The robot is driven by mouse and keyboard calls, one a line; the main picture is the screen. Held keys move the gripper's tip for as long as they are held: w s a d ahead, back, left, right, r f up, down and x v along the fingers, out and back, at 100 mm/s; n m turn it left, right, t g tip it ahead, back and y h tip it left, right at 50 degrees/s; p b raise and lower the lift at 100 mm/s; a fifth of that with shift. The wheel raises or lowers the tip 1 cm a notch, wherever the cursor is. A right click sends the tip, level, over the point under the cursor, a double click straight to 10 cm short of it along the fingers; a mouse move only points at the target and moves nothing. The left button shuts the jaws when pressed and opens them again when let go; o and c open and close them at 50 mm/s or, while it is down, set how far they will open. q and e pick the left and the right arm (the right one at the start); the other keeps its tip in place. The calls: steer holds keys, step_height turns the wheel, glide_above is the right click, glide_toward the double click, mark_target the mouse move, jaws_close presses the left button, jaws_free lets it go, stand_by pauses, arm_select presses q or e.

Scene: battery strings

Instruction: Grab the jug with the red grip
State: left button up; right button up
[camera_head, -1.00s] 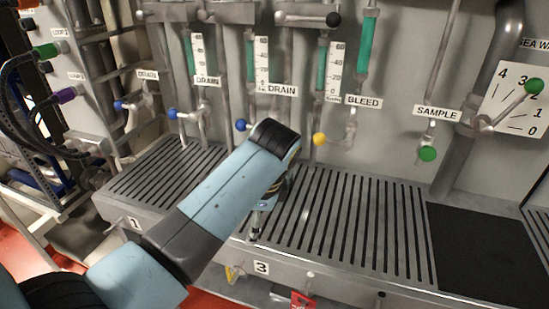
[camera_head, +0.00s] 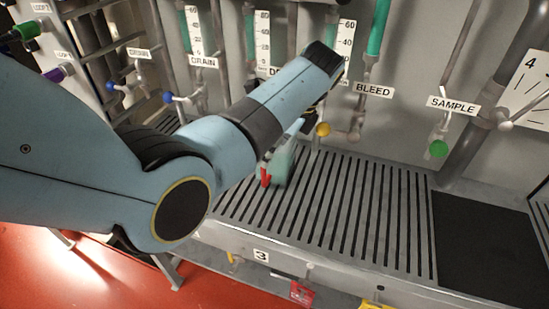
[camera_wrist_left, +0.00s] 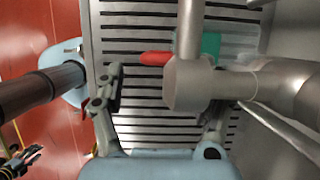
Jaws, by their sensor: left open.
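The jug (camera_head: 283,164) is pale green, with a red grip (camera_head: 265,177) on its left side. It stands on the slatted grey counter below the yellow knob, its upper part partly hidden by my left arm. In the left wrist view the jug's green body (camera_wrist_left: 211,44) and red grip (camera_wrist_left: 154,58) lie ahead of my left gripper (camera_wrist_left: 160,100). That gripper is open and empty, its fingers spread short of the jug. A grey metal pipe covers part of the jug there.
A grey pipe fitting (camera_wrist_left: 190,82) stands close to the right finger in the wrist view. The yellow knob (camera_head: 322,129) and bleed valve are behind the jug. The slatted counter (camera_head: 370,215) to the right is clear, up to a black mat (camera_head: 485,245).

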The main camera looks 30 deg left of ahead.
mark_target(272, 160)
arm_select(q)
steer(key=x, duration=0.4)
steer(key=shift+a+f, duration=0.2)
steer(key=shift+f, duration=0.15)
steer(key=shift+r, duration=0.1)
jaws_close()
